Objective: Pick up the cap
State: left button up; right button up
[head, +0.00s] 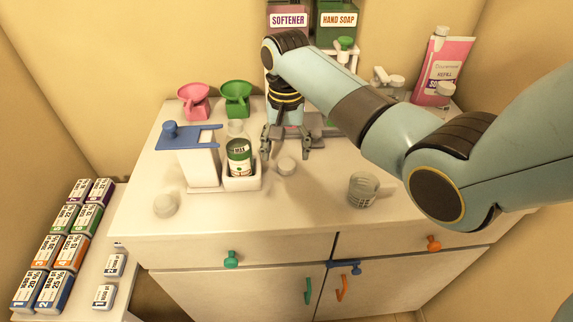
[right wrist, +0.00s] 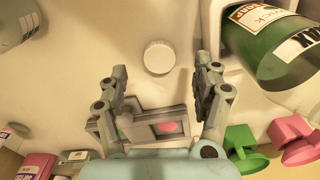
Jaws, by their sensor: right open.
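A round white cap (head: 286,166) lies on the white counter, just in front of my right gripper (head: 286,152). In the right wrist view the cap (right wrist: 158,57) shows as a ribbed white disc. It lies a little beyond the space between the fingertips of my right gripper (right wrist: 160,76). The jaws are open and hold nothing. No finger appears to touch the cap. My left gripper is not in view.
A green bottle (head: 239,158) stands in a white holder left of the gripper, close to one finger. A clear cup (head: 363,190) stands to the right. Pink (head: 194,103) and green (head: 236,98) funnel-like pieces are behind. The front middle counter is clear.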

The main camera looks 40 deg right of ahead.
aim_at(287, 164)
notch_tip(287, 164, down, 4)
jog(key=shift+w+d+f, duration=0.1)
jog(key=shift+d+f, duration=0.05)
jog(key=c, duration=0.9)
jog(key=shift+o, duration=0.2)
